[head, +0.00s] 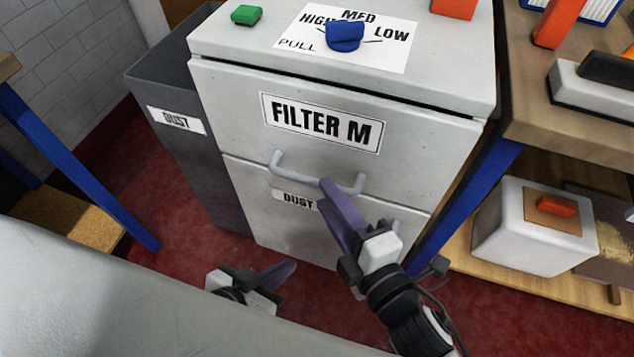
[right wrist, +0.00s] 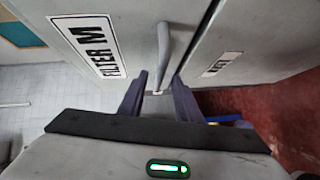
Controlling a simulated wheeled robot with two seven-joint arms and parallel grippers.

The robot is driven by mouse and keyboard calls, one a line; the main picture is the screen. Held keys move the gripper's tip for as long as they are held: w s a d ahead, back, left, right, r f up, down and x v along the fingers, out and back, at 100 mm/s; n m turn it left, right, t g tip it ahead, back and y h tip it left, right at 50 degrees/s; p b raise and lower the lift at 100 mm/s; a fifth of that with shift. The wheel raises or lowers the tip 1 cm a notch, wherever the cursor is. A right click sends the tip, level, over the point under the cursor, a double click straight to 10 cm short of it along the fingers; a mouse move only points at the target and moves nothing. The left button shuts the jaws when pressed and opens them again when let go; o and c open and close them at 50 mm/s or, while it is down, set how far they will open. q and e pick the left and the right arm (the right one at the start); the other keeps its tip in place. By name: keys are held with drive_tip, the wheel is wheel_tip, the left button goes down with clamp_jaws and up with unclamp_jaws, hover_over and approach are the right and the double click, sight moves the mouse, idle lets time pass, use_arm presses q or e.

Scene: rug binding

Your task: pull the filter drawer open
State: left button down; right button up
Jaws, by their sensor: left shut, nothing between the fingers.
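The grey filter drawer (head: 235,120) carries a "FILTER M" label and looks flush in the cabinet, with no gap that I can see. Its grey bar handle (head: 290,172) crosses the lower part of its front. My right gripper (head: 328,190) is at the handle's right half. In the right wrist view the two purple fingers (right wrist: 158,80) are apart, one on each side of the handle (right wrist: 165,50), with some space around it. Contact cannot be told. My left gripper (head: 290,268) is shut and empty, low in front of the cabinet, apart from it.
A lower drawer (head: 250,210) labelled "DUST" has its own handle, partly hidden by my right gripper. A dark dust bin (head: 165,85) stands left of the cabinet. A workbench (head: 540,125) with blue legs stands close on the right. Red floor (head: 185,220) lies between.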

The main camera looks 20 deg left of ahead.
drive_tip(key=b+x, duration=0.1)
drive_tip(key=x, duration=0.4)
drive_tip(key=shift+w+a, duration=0.15)
drive_tip(key=shift+a, duration=0.05)
clamp_jaws()
